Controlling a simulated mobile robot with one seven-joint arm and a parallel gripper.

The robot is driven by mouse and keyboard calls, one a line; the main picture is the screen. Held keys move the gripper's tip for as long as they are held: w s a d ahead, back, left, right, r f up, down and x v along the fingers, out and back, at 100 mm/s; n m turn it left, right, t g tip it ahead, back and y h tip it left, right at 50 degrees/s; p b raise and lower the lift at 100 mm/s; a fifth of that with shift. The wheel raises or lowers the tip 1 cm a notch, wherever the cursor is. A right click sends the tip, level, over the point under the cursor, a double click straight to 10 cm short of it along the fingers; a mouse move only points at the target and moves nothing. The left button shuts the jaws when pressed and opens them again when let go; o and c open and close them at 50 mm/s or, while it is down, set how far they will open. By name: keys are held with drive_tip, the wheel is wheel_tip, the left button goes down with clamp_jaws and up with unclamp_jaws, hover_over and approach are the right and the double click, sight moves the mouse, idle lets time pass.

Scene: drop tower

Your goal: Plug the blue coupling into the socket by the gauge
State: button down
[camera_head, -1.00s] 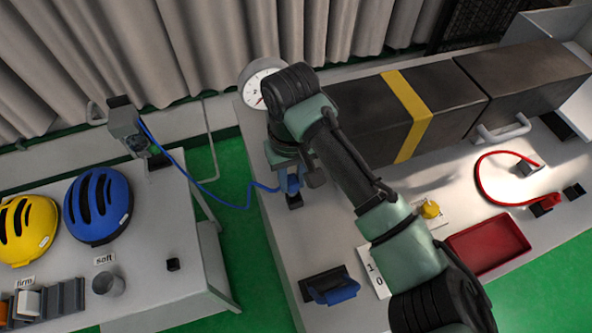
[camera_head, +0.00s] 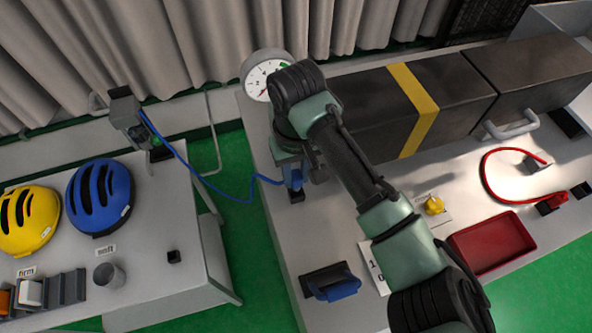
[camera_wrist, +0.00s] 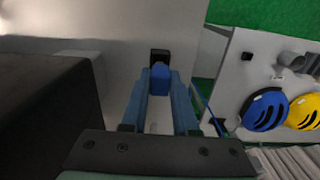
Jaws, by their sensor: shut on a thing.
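My gripper (camera_head: 291,172) points down at the left end of the grey bench and is shut on the blue coupling (camera_wrist: 159,76). In the wrist view the coupling sits between the two fingertips. A small black socket block (camera_wrist: 159,55) is right at the coupling's end; it also shows in the head view (camera_head: 297,196). I cannot tell how deep the coupling sits in it. The blue hose (camera_head: 222,194) runs from the coupling to the left table. The round white gauge (camera_head: 266,76) stands behind my gripper, partly hidden by my arm.
A long dark box with a yellow band (camera_head: 413,110) lies right of my gripper. A blue-handled tool (camera_head: 337,288), a yellow knob (camera_head: 434,205) and a red tray (camera_head: 491,243) are on the bench. Helmets (camera_head: 100,196) lie on the left table, across a green floor gap.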

sight(296, 184)
drive_tip(key=shift+f, duration=0.4)
drive_tip(key=shift+f+b, duration=0.9)
drive_tip(key=shift+f, duration=0.3)
drive_tip(key=shift+f, duration=0.15)
drive_tip(key=c, duration=0.6)
unclamp_jaws()
wheel_tip(296, 184, up, 13)
drive_tip(key=shift+f+b, duration=0.1)
drive_tip(key=shift+b, duration=0.45)
